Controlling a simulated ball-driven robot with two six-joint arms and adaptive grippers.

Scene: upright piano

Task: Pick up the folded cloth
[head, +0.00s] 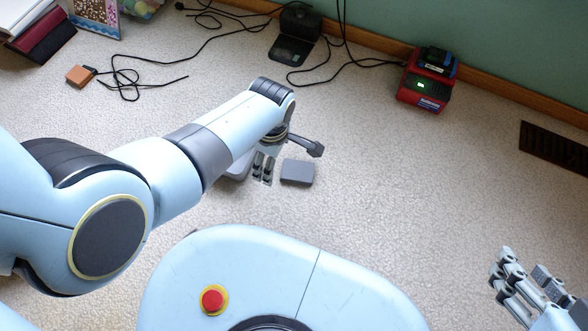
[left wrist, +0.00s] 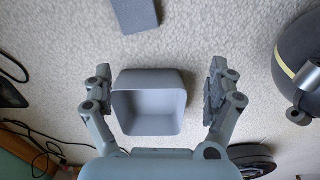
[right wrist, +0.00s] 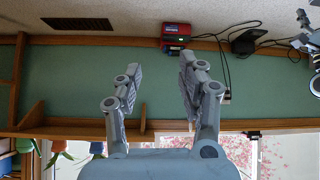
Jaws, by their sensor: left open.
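The folded cloth (head: 297,172) is a flat grey rectangle on the carpet, just right of my left gripper (head: 264,168) in the head view. In the left wrist view, the cloth (left wrist: 135,14) lies at the top edge, partly cut off, beyond the fingertips. My left gripper is open and points down, with a grey open box (left wrist: 149,101) between its spread fingers in that view. I cannot tell whether the fingers touch the box. My right gripper (head: 528,272) is open and empty at the lower right of the head view, far from the cloth.
The grey box (head: 238,166) is partly hidden behind my left arm. Black cables (head: 215,38), a black device (head: 291,50) and a red charger (head: 424,94) lie near the wall. A floor vent (head: 555,148) is at the right. Carpet right of the cloth is clear.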

